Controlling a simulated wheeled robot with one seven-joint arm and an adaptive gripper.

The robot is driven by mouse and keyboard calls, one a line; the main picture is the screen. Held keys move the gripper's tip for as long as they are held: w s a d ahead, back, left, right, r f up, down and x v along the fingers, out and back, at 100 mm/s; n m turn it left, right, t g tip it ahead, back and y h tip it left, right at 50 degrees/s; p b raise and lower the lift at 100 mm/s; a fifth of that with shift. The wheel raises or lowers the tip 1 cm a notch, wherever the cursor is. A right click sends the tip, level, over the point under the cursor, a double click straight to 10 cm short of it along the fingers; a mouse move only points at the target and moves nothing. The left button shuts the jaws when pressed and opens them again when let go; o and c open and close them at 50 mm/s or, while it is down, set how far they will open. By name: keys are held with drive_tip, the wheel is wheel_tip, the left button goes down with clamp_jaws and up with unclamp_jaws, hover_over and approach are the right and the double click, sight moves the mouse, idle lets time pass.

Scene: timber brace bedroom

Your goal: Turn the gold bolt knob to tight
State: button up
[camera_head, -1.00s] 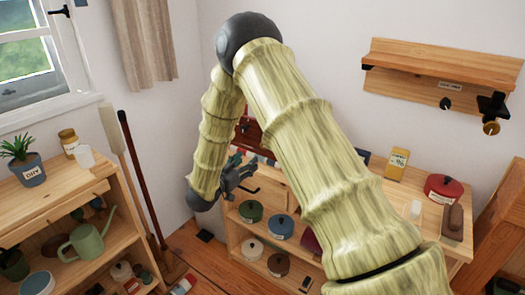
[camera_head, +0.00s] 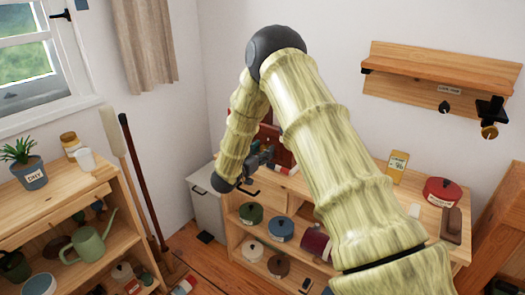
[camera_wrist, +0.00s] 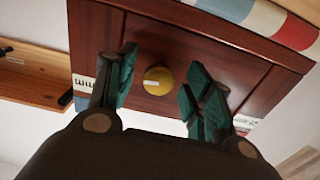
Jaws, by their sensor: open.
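In the wrist view a round gold knob (camera_wrist: 158,80) with a short white mark sits on the front of a red-brown wooden box (camera_wrist: 165,38). My gripper (camera_wrist: 156,88) is open, with its teal fingers on either side of the knob in the picture; I see no contact. Small white labels (camera_wrist: 84,88) flank the knob on the box front, partly hidden by the fingers; I cannot read them surely. In the head view my gripper (camera_head: 264,158) is in front of the box (camera_head: 284,150), and the knob is hidden there. Another gold knob (camera_head: 489,131) hangs on a black bracket under the wall shelf.
The wall shelf (camera_head: 440,70) is at the right, with a small black knob (camera_head: 444,106) below it. A wooden unit holds several pots, and a red lidded pot (camera_head: 443,191) stands on top. A grey bin (camera_head: 207,205) stands left of the unit.

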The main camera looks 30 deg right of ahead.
drive_tip(key=c, duration=1)
